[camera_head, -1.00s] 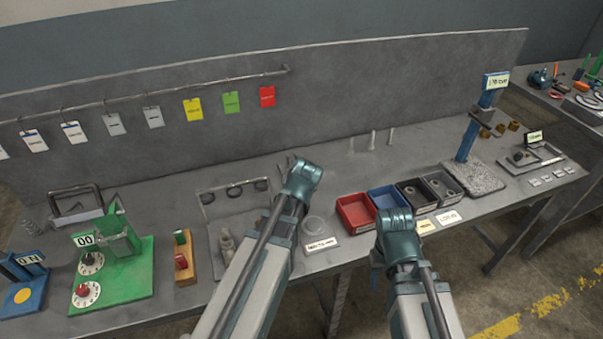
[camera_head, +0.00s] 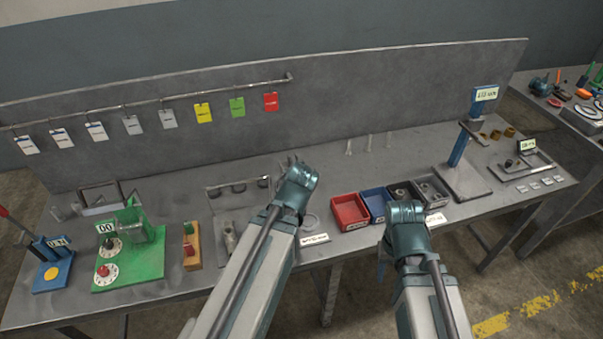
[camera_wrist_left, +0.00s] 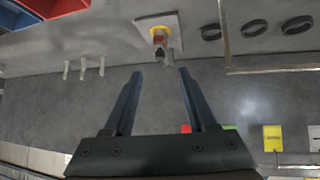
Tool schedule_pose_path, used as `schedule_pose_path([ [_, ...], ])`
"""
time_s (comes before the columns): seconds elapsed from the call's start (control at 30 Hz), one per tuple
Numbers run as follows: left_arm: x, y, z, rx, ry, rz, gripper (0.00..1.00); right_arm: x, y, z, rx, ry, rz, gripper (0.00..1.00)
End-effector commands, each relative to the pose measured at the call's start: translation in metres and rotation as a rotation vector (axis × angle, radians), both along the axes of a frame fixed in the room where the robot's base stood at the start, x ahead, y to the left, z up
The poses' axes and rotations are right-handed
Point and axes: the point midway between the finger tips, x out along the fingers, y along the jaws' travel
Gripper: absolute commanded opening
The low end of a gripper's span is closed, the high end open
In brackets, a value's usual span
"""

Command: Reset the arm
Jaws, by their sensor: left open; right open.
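My left arm reaches up over the middle of the bench in the head view, its wrist beside the hooked-ring rack. In the left wrist view my left gripper (camera_wrist_left: 160,76) is open, its two dark fingers apart with nothing between them.
The bench carries a red bin (camera_head: 350,212), a blue bin (camera_head: 373,200), a green board (camera_head: 128,262) and a blue stand (camera_head: 458,150). A grey back panel (camera_head: 330,115) rises behind, with hanging tags. The floor in front is clear.

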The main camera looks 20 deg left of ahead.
Motion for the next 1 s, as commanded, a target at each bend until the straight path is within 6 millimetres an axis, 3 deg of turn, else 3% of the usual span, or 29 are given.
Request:
schedule_pose_path([
  [0.23, -0.002, -0.005, -0.003, 0.002, 0.020, -0.011, 0.57, 0.000, 0.000, 0.000, 0.000, 0.000, 0.000, 0.50],
  [0.33, -0.015, -0.032, -0.017, 0.014, 0.125, -0.076, 0.57, 0.000, 0.000, 0.000, 0.000, 0.000, 0.000, 0.50],
  [0.5, -0.070, -0.107, -0.051, 0.054, 0.449, -0.310, 0.57, 0.000, 0.000, 0.000, 0.000, 0.000, 0.000, 0.50],
  [0.7, -0.142, -0.169, -0.068, 0.094, 0.770, -0.592, 0.57, 0.000, 0.000, 0.000, 0.000, 0.000, 0.000, 0.50],
  [0.83, -0.170, -0.186, -0.070, 0.105, 0.880, -0.699, 0.57, 0.000, 0.000, 0.000, 0.000, 0.000, 0.000, 0.50],
  [1.0, -0.179, -0.190, -0.069, 0.109, 0.917, -0.733, 0.57, 0.000, 0.000, 0.000, 0.000, 0.000, 0.000, 0.50],
])
